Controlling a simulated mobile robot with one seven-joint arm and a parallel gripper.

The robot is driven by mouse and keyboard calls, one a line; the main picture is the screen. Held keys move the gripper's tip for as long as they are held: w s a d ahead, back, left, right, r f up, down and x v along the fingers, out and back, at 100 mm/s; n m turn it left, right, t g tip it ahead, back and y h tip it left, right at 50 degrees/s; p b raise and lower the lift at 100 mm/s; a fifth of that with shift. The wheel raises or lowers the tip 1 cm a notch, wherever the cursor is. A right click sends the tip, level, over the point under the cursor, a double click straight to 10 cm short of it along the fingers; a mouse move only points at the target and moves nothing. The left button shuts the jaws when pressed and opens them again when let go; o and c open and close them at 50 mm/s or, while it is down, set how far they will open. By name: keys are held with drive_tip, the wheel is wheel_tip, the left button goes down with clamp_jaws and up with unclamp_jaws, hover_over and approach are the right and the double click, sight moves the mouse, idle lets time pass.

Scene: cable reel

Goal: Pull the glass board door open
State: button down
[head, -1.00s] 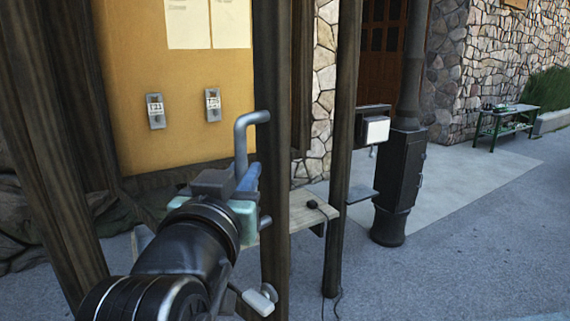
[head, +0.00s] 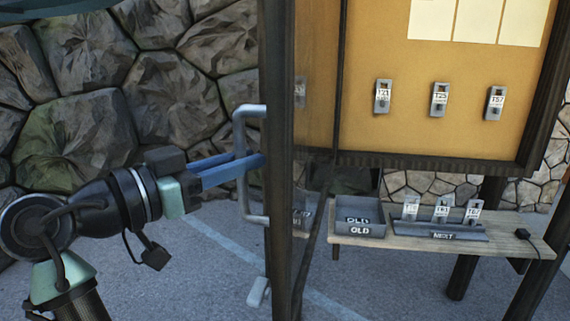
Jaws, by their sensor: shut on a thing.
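The glass board door (head: 315,110) stands swung out from the yellow notice board (head: 400,60), seen at a steep angle through its dark frame. A grey bar handle (head: 240,130) sticks out to the left of the door's outer edge. My gripper (head: 252,162), with blue fingers, comes from the left and is shut on the handle around its middle. The fingers hide part of the bar. The front of the board shows uncovered, with tags T21, T25 and T57 hanging on it.
A wooden shelf (head: 500,248) below the board bears a grey OLD tray (head: 360,213) and a NEXT rack (head: 440,234) holding three tags. A small black object (head: 523,235) with a cord lies at its right end. A stone wall (head: 110,80) stands behind my arm.

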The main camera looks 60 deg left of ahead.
drive_tip(key=shift+s+a+r, duration=0.1)
drive_tip(key=shift+s+a, duration=0.35)
drive_tip(key=shift+a, duration=0.2)
drive_tip(key=c, duration=0.8)
unclamp_jaws()
drive_tip(key=shift+w, duration=0.2)
drive_tip(key=shift+s, duration=0.1)
drive_tip(key=s+d+b, duration=0.2)
drive_tip(key=s+b, duration=0.3)
drive_tip(key=s, duration=0.7)
drive_tip(key=shift+s, duration=0.35)
